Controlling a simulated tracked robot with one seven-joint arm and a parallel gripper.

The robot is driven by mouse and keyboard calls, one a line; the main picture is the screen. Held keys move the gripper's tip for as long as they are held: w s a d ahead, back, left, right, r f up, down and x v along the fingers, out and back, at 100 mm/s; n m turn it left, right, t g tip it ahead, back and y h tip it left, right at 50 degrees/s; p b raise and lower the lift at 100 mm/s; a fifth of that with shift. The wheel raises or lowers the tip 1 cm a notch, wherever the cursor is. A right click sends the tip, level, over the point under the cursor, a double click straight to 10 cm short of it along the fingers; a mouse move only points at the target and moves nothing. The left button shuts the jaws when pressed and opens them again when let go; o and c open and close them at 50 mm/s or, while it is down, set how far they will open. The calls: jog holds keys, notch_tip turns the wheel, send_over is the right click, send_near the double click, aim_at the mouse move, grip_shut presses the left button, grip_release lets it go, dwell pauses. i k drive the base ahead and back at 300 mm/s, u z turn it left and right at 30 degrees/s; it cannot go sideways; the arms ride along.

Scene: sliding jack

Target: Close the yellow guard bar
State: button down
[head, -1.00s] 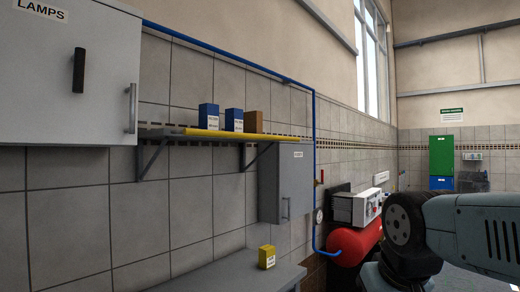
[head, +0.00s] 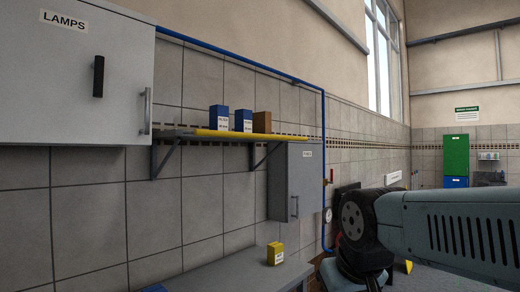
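The yellow guard bar (head: 225,134) runs along the front edge of the grey wall shelf (head: 172,134) in the head view. It lies nearly level, with its left end near the LAMPS cabinet and its right end near the shelf's right end. Blue boxes (head: 219,118) and a brown box (head: 262,122) stand on the shelf behind it. My arm shows at the lower right, well away from the bar. My gripper is out of view.
A grey LAMPS cabinet (head: 75,75) hangs at the left. A smaller grey cabinet (head: 296,185) hangs below the shelf's right end. A yellow box (head: 275,254) stands on the grey bench (head: 230,275). A blue pipe (head: 323,150) runs down the wall.

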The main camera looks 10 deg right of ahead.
aim_at(197, 132)
jog(key=u, duration=0.05)
jog(key=i, duration=1)
jog(key=z, duration=0.05)
